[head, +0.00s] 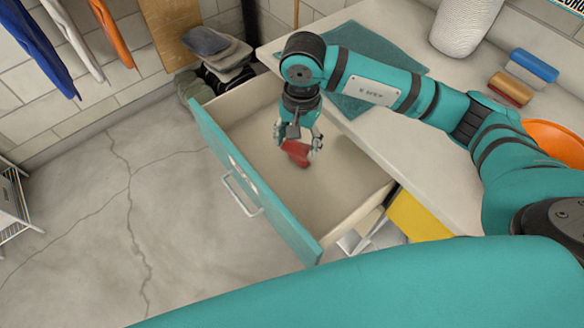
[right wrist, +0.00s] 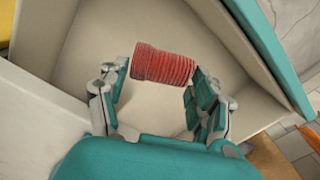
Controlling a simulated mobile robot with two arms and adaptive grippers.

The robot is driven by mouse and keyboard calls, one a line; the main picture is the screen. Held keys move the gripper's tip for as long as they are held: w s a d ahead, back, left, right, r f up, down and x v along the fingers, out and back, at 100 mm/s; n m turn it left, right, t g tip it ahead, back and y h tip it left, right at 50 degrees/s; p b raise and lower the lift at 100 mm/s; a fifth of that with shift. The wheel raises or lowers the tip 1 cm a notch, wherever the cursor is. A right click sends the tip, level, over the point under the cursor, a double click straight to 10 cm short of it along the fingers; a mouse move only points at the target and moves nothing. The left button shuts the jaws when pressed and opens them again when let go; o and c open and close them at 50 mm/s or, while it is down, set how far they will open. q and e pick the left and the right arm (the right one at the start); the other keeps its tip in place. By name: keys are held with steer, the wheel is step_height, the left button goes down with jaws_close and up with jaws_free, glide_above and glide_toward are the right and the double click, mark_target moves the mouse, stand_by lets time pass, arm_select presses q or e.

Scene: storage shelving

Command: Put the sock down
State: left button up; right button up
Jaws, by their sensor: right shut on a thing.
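The red ribbed sock (head: 296,153) is between the fingers of my right gripper (head: 299,143), over the inside of the open drawer. In the right wrist view, the sock (right wrist: 163,66) spans the gap between the two fingertips of the right gripper (right wrist: 155,82). The right gripper is shut on it. The drawer (head: 258,190) has a teal front, a handle and pale inner walls, and it looks otherwise empty. I cannot tell whether the sock touches the drawer floor. My left gripper is not in view.
A pale counter (head: 390,45) stands right of the drawer, with a teal mat (head: 388,66), a white ribbed container (head: 465,25), blue and brown items and an orange bowl (head: 553,143). Folded cloths (head: 215,50) are stacked behind the drawer.

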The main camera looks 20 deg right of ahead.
mark_target(291, 180)
steer(key=f+m, duration=0.1)
steer(key=f, duration=0.3)
steer(key=w+f+m+b, duration=0.1)
steer(key=f+m, duration=0.1)
steer(key=f, duration=0.1)
steer(key=w+a+f+m, duration=0.1)
steer(key=f, duration=0.3)
steer(key=shift+f+m+b, duration=0.3)
steer(key=shift+f, duration=1.15)
step_height(291, 180, down, 3)
steer(key=shift+f, duration=0.3)
steer(key=o, duration=0.9)
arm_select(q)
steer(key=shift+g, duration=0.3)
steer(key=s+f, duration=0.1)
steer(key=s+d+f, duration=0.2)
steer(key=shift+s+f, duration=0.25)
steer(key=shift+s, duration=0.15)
arm_select(e)
steer(key=shift+o, duration=0.2)
